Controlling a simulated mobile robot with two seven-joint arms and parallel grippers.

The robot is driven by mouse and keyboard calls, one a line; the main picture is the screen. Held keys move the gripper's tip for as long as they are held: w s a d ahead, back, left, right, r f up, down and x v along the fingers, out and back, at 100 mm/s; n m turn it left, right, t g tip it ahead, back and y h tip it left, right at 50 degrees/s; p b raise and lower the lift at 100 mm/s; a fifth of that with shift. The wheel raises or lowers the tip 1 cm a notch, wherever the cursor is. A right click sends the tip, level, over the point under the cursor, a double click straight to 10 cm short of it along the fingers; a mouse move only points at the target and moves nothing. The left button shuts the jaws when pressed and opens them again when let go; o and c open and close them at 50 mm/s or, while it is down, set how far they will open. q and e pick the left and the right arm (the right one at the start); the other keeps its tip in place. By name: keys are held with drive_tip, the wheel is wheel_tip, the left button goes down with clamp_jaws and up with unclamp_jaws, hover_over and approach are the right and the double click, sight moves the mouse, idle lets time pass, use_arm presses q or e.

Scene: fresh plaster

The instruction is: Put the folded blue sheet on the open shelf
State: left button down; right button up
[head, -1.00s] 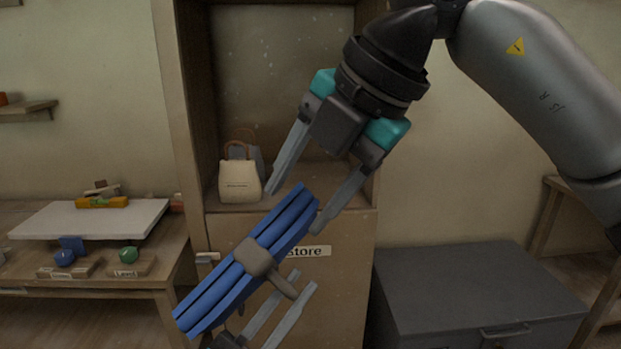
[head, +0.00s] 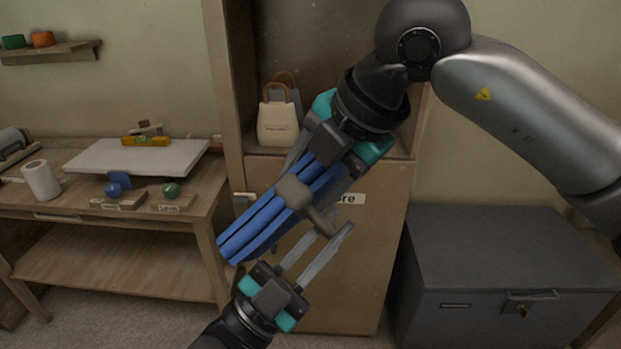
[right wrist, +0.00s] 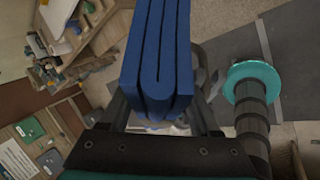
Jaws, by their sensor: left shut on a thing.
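The folded blue sheet (head: 255,222) is bound by a brown band with a stub handle and hangs tilted before the cabinet. My left gripper (head: 332,236), coming from the bottom, is shut on that handle. My right gripper (head: 308,180), coming from the upper right, has its fingers on either side of the sheet's upper end. In the right wrist view, the sheet's folded edge (right wrist: 160,75) stands between those fingers with slight gaps, so that gripper looks open. The open shelf (head: 399,152) is the cabinet compartment behind, partly hidden by my right gripper.
A cream handbag (head: 278,124) stands at the shelf's left side, a grey one behind it. A door with a partly hidden label (head: 348,199) is below. A grey chest (head: 510,250) stands right. A workbench (head: 185,222) with a white board, roll and small blocks stands left.

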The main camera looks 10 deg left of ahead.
use_arm(q)
drive_tip(key=shift+r, duration=0.1)
use_arm(e)
clamp_jaws()
idle(0.3)
use_arm(q)
drive_tip(key=c, duration=0.8)
unclamp_jaws()
drive_tip(key=shift+c, duration=0.2)
use_arm(e)
drive_tip(key=shift+r, duration=0.1)
use_arm(q)
drive_tip(key=shift+o, duration=0.4)
drive_tip(key=shift+a, duration=0.1)
